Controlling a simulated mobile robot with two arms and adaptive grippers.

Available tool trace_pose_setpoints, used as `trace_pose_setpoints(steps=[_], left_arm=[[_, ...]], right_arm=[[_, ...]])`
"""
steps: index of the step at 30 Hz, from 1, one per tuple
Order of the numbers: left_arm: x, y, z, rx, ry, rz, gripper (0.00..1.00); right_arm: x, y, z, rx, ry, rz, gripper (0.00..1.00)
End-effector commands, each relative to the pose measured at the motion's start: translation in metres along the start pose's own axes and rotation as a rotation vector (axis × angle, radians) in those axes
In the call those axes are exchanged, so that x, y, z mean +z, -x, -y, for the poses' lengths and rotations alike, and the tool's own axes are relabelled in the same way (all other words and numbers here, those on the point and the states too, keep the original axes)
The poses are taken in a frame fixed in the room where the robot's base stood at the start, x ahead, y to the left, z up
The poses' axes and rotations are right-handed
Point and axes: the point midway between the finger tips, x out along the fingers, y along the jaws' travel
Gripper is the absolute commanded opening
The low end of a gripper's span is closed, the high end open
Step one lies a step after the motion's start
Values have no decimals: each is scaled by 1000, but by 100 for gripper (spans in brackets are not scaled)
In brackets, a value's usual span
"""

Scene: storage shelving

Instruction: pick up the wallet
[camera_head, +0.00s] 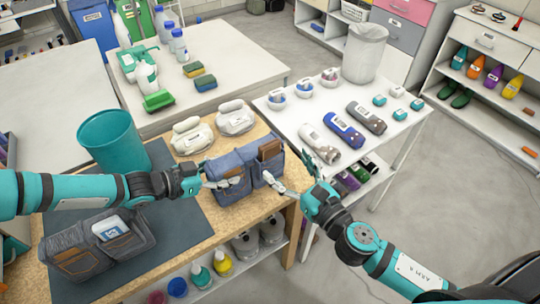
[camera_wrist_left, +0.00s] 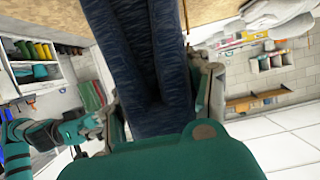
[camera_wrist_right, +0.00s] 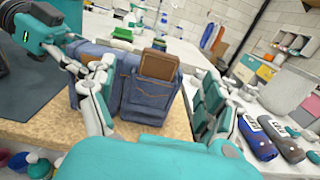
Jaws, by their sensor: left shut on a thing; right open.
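A blue denim bag (camera_head: 240,186) stands at the right end of the wooden tabletop. A brown wallet (camera_head: 270,149) sticks up out of its right pocket; the right wrist view shows the wallet (camera_wrist_right: 158,64) upright, its lower part hidden in the pocket. Another brown item (camera_head: 226,170) shows in the bag's left part, partly hidden by my gripper. My left gripper (camera_head: 212,182) is shut on the denim bag (camera_wrist_left: 155,70) at its left end. My right gripper (camera_head: 296,169) is open and empty, its fingers spread in front of the wallet pocket, apart from the wallet.
A grey-and-brown bag (camera_head: 100,245) lies on a dark mat (camera_head: 185,220) beside a teal bin (camera_head: 112,142). Pale shoes (camera_head: 193,136) stand behind the denim bag. A white table (camera_head: 290,125) with bottles and bowls is to the right. A lower shelf holds bottles (camera_head: 201,275).

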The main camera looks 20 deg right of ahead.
Motion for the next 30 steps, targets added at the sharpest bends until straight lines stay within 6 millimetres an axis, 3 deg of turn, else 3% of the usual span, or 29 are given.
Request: trace_pose_setpoints(steps=[3, 11, 21, 30], left_arm=[[-1, 0, 0, -1, -1, -2, 0], [-1, 0, 1, -1, -1, -2, 0], [-1, 0, 0, 0, -1, -2, 0], [-1, 0, 0, -1, -1, -2, 0]], right_arm=[[1, -19, 0, 1, 0, 3, 85], [1, -37, 0, 1, 0, 1, 85], [2, -81, 3, 2, 0, 1, 85], [1, -84, 3, 2, -1, -1, 82]])
